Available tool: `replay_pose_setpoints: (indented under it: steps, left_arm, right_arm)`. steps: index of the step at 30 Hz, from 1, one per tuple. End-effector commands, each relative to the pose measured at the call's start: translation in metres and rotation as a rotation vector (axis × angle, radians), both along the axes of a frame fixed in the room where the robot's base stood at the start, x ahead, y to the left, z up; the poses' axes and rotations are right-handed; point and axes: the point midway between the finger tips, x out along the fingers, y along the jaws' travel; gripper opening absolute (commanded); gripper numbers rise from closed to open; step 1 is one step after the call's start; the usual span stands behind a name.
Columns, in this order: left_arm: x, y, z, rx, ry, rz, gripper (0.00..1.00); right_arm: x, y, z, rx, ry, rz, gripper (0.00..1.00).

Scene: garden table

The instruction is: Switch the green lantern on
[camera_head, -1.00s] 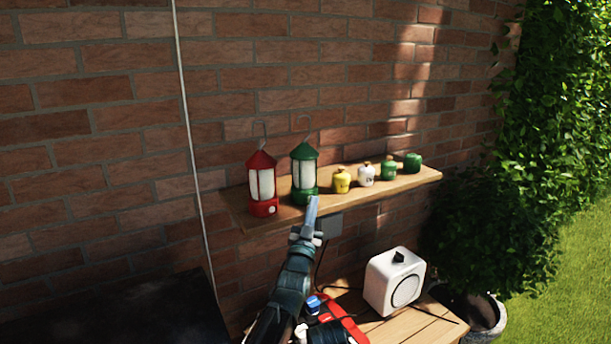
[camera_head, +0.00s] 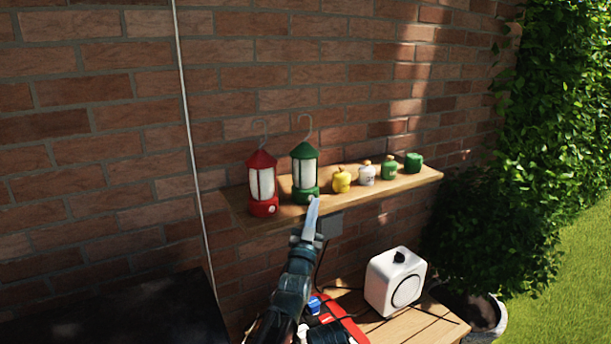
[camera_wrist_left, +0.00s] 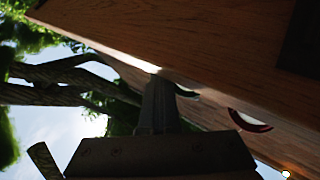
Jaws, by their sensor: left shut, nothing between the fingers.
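The green lantern (camera_head: 305,172) stands upright on the wooden wall shelf, with a wire hook on top, pale panes and a green base. I cannot tell whether it is lit. My left gripper (camera_head: 314,207) is shut and empty, its tip in front of the right side of the lantern's base. I cannot tell if they touch; a switch there is not clearly visible. In the left wrist view the shut fingers (camera_wrist_left: 158,105) are by the shelf edge, with a small part of a rounded pale thing just beyond. My right gripper is not in view.
A red lantern (camera_head: 262,184) with a pale knob stands close left of the green one. To the right are yellow (camera_head: 341,180), white (camera_head: 367,174) and green (camera_head: 389,169) small containers and a green mug (camera_head: 413,162). A white box (camera_head: 396,281) stands on the table below.

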Motion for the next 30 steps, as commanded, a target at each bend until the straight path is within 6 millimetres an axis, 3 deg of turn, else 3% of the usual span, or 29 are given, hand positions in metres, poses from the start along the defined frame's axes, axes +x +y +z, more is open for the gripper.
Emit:
replay_pose_setpoints:
  steps: [5, 21, 30]
  left_arm:
    - [-0.002, 0.0, -0.005, -0.001, 0.018, -0.001, 0.0]
    - [-0.049, -0.022, -0.003, 0.001, 0.012, -0.003, 0.0]
    - [-0.055, -0.026, -0.003, 0.003, 0.01, -0.003, 0.0]
  right_arm:
    - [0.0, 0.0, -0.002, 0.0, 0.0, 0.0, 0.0]
    - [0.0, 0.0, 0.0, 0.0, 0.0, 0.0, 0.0]
    - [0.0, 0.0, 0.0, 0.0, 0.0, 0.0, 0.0]
